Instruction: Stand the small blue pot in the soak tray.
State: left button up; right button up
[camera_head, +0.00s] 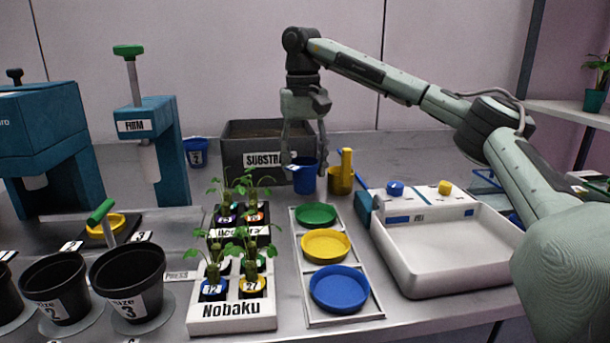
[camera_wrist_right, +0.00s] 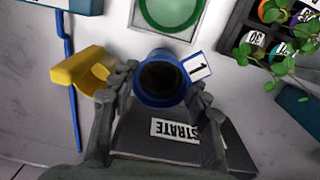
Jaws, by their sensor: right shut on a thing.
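The small blue pot (camera_head: 304,180) is in front of the substrate bin in the head view. My right gripper (camera_head: 303,163) reaches down from above and is shut on it. In the right wrist view the blue pot (camera_wrist_right: 142,95) sits upright between the fingers of the right gripper (camera_wrist_right: 160,98), with a white tag reading 1. Its inside is dark; I cannot tell whether it holds soil. Whether its base touches the table is unclear. The wide white tray (camera_head: 445,250), apparently the soak tray, is at the right, empty, with blue and yellow knobs behind. My left gripper is not in view.
A yellow scoop (camera_head: 342,176) stands just right of the pot. A rack of green (camera_head: 316,214), yellow (camera_head: 326,245) and blue (camera_head: 339,289) saucers lies before the white tray's left side. Seedling holders (camera_head: 232,317), black pots (camera_head: 128,280) and another blue pot (camera_head: 196,149) are left.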

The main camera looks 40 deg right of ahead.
jog(key=shift+f, duration=1.2)
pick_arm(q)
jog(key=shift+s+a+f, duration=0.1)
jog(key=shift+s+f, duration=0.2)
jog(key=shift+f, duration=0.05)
pick_arm(e)
jog(key=shift+f, duration=0.15)
jog(key=o, duration=1.1)
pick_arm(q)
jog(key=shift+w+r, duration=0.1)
